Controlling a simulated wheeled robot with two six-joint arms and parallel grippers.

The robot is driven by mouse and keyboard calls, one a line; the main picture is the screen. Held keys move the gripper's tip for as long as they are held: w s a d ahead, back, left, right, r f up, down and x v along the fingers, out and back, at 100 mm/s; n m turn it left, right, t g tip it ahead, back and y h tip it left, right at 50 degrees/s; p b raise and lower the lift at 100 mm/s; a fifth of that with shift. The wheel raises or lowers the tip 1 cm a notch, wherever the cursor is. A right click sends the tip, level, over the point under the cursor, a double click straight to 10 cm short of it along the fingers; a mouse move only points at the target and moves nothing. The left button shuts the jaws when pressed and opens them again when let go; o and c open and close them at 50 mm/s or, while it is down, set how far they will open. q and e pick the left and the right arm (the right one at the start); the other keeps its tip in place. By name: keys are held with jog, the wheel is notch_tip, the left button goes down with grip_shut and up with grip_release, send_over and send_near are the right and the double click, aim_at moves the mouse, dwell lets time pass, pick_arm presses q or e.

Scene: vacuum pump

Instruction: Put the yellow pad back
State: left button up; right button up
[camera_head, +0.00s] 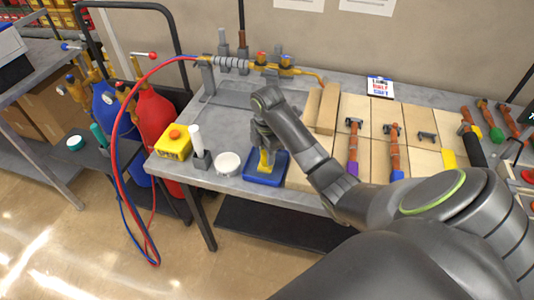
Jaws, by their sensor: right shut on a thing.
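A yellow pad (266,161) is in my right gripper (265,147), whose fingers point down and are shut on it. The pad stands roughly upright over a small blue tray (258,180) near the table's front edge. I cannot tell whether the pad touches the tray floor. My right arm comes in from the lower right and hides part of the table. Another yellow piece (448,158) lies on the wooden blocks at the right. My left gripper is not in view.
Left of the tray are a white round dish (228,163), a white stick in a grey holder (198,146) and a yellow box with an orange button (174,142). A torch (285,65) stands behind. Wooden blocks (372,112) with copper-coloured parts fill the right.

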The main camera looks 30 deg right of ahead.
jog(key=shift+f, duration=0.2)
jog(key=o, duration=0.8)
jog(key=shift+c, duration=0.2)
jog(key=shift+o, duration=1.3)
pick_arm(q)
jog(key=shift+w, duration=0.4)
pick_arm(e)
jog(key=shift+r, duration=0.1)
jog(key=shift+r, duration=0.2)
pick_arm(q)
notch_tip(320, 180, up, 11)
jog(key=p, duration=1)
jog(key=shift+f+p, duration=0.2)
jog(key=shift+p, duration=0.1)
pick_arm(e)
notch_tip(320, 180, up, 12)
